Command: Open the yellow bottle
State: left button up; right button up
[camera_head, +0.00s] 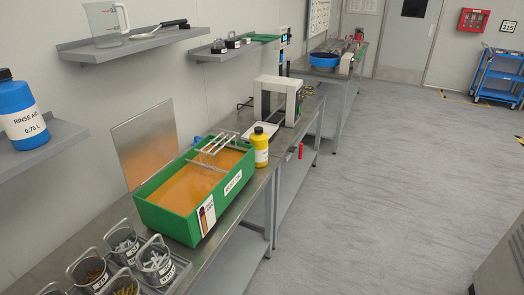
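The yellow bottle (260,146) stands upright on the metal workbench, just right of the far end of a green tub. Its black cap (258,130) is on top, and a white label is on its body. Neither of my grippers shows in the head view.
The green tub (184,224) with orange liquid and a wire rack (214,142) sits left of the bottle. A grey machine (277,98) stands behind it. Small baskets of parts (157,262) are at the near end. A blue bottle (22,118) stands on a wall shelf.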

aim_at(260, 142)
jog(key=i+l+z, duration=0.1)
jog(key=z, duration=0.35)
jog(key=i+z, duration=0.2)
jog(key=z, duration=0.3)
jog(key=i, duration=2.15)
jog(key=i+u, duration=0.1)
jog(key=i, duration=0.55)
jog(key=i+l+u, duration=0.1)
jog(key=i, duration=0.5)
jog(key=i+l+u, duration=0.1)
jog(key=i, duration=0.5)
jog(key=i+l+u, duration=0.15)
jog(key=u, duration=2.15)
